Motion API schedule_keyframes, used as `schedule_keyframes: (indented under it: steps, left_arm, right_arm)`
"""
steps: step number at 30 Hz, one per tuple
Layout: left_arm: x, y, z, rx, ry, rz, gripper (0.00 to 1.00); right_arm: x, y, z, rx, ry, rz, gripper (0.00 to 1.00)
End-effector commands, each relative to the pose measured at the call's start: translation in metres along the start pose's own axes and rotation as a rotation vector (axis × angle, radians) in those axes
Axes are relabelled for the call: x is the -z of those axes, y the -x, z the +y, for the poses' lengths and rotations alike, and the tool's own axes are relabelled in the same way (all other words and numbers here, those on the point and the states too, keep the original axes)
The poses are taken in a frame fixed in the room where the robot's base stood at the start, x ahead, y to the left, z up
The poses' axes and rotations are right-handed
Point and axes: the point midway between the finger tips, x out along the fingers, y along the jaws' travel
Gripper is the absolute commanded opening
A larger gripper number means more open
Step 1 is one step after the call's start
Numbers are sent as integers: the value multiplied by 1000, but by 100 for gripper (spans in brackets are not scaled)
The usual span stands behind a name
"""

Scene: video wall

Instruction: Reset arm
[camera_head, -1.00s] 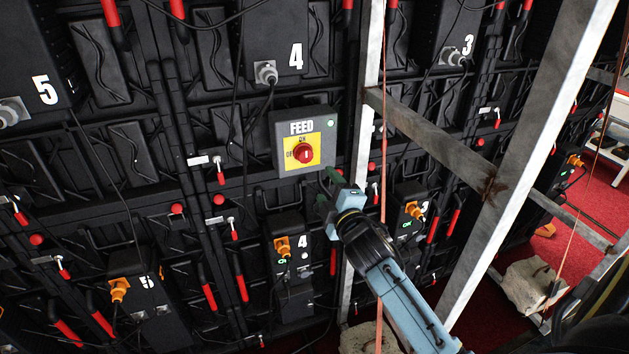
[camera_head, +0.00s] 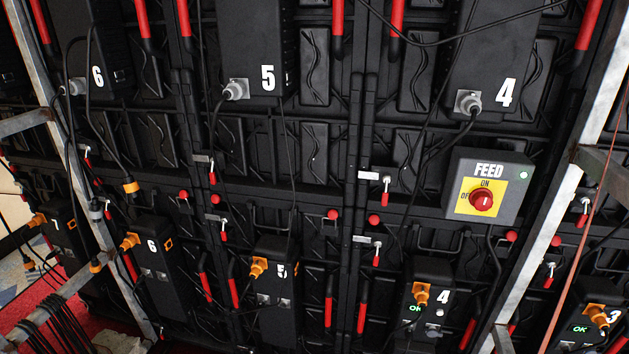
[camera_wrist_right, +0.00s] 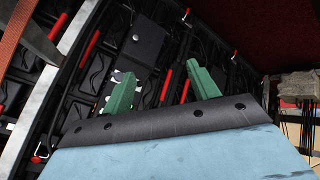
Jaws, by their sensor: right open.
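My right gripper (camera_wrist_right: 162,92) shows in the right wrist view, with its two green fingers apart and nothing between them. Behind the fingers is the black back of the video wall with red handles. Neither of my grippers shows in the head view now. There the grey FEED switch box (camera_head: 488,186) hangs on the wall at the right. Its red knob (camera_head: 481,199) sits on a yellow plate, and a small green light glows at its top right corner.
Numbered black boxes, such as box 5 (camera_head: 254,50) and lower box 4 (camera_head: 430,305), line the wall with hanging cables. Metal posts stand at the left (camera_head: 75,165) and right (camera_head: 545,235). In the wrist view, a pale block (camera_wrist_right: 299,85) lies at the right.

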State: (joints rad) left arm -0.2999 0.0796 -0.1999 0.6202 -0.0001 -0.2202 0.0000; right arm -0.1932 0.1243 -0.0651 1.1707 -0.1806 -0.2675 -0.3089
Motion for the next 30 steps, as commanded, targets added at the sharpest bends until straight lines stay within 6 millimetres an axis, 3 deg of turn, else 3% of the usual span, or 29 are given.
schedule_keyframes:
  steps: [1,3,9,12,15,19,30]
  left_arm:
    - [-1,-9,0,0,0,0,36]
    - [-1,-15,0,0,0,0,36]
    - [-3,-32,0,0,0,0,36]
    - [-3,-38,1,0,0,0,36]
    - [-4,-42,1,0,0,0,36]
    - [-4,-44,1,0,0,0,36]
    - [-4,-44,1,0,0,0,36]
  right_arm:
    - [-34,-5,-33,52,-39,-55,60]
    - [-72,-5,-70,112,-97,-124,60]
    - [-180,19,-168,248,-248,-339,60]
    - [-221,37,-202,288,-305,-432,60]
    - [-249,53,-224,311,-345,-499,60]
    - [-266,64,-237,323,-369,-541,60]
    - [-267,66,-238,324,-371,-545,60]
